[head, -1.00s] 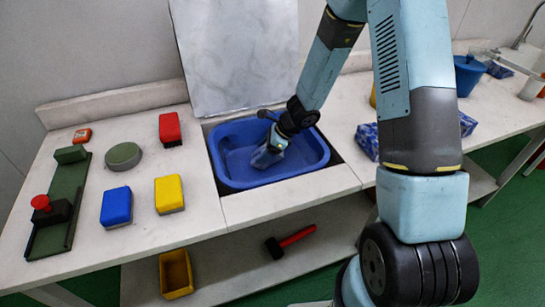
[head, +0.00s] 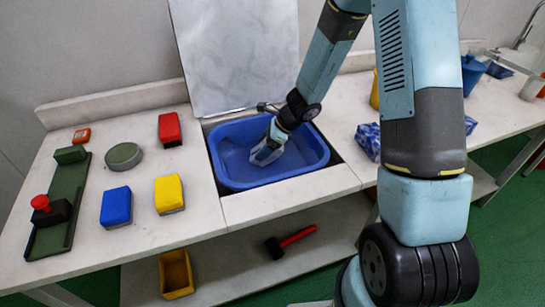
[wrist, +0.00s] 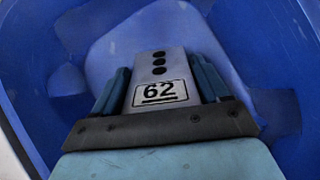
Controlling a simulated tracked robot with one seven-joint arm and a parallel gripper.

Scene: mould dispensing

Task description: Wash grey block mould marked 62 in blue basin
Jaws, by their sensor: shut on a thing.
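The grey block mould marked 62 (wrist: 158,72) shows between the fingers in the wrist view, with three black dots above its number label. My gripper (wrist: 160,88) is shut on it, one blue finger on each side. The blue basin (head: 226,177) is set into the counter, and its blue walls surround the mould in the wrist view. In the head view my gripper (head: 265,154) points down inside the basin. A lighter blue patch lies beyond the mould in the wrist view; I cannot tell how deep the mould sits.
A blue block (head: 116,206), a yellow block (head: 169,193), a red block (head: 170,129) and a round green-topped disc (head: 123,156) stand left of the basin. A green rail fixture (head: 60,210) is farther left. A grey panel (head: 240,60) rises behind the basin.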

